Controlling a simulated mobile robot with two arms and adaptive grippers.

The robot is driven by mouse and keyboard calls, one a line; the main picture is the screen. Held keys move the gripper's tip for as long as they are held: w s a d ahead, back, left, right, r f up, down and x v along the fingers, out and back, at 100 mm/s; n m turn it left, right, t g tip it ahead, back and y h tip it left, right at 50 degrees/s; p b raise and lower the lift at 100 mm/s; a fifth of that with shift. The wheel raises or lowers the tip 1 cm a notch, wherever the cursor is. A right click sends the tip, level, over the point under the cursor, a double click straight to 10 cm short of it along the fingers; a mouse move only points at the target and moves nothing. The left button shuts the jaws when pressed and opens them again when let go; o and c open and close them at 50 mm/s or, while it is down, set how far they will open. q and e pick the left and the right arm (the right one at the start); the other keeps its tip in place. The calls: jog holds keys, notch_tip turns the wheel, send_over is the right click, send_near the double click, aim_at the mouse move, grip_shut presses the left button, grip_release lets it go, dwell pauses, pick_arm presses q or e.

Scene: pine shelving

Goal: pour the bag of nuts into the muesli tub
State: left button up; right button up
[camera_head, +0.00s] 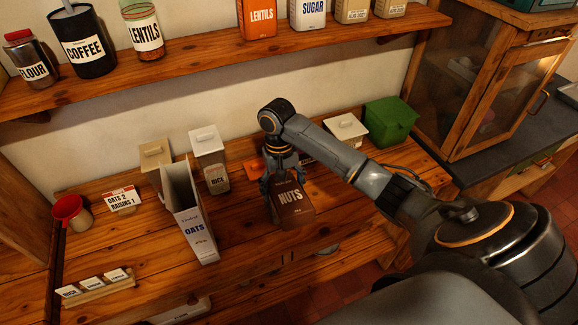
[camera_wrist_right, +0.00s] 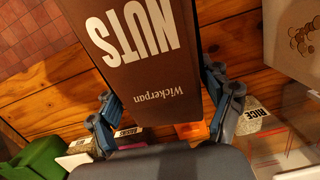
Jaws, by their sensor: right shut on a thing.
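My right gripper (camera_head: 281,180) is shut on the brown bag of nuts (camera_head: 293,204), labelled NUTS. In the right wrist view the bag (camera_wrist_right: 135,45) stands between the two fingers of the gripper (camera_wrist_right: 168,110), which press on its sides. In the head view the bag is upright at the middle of the wooden shelf; I cannot tell whether its base touches the wood. No container has a readable muesli label, so I cannot tell which is the muesli tub. My left gripper is out of view.
An open OATS box (camera_head: 190,215) stands left of the bag. Behind are a RICE tub (camera_head: 214,172) and a green bin (camera_head: 390,121). Jars line the upper shelf (camera_head: 200,62).

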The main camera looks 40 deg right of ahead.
jog(key=shift+f, duration=0.1)
jog(key=shift+s+f+t+h, duration=0.25)
jog(key=shift+f+t+h, duration=0.05)
jog(key=shift+t, duration=0.6)
jog(key=shift+s+a+f+t, duration=0.15)
jog(key=shift+s+f+t, duration=0.15)
jog(key=shift+t, duration=0.6)
jog(key=shift+s+t+h, duration=0.15)
jog(key=shift+t+h, duration=0.25)
jog(key=shift+t, duration=0.2)
jog(key=shift+w, duration=0.2)
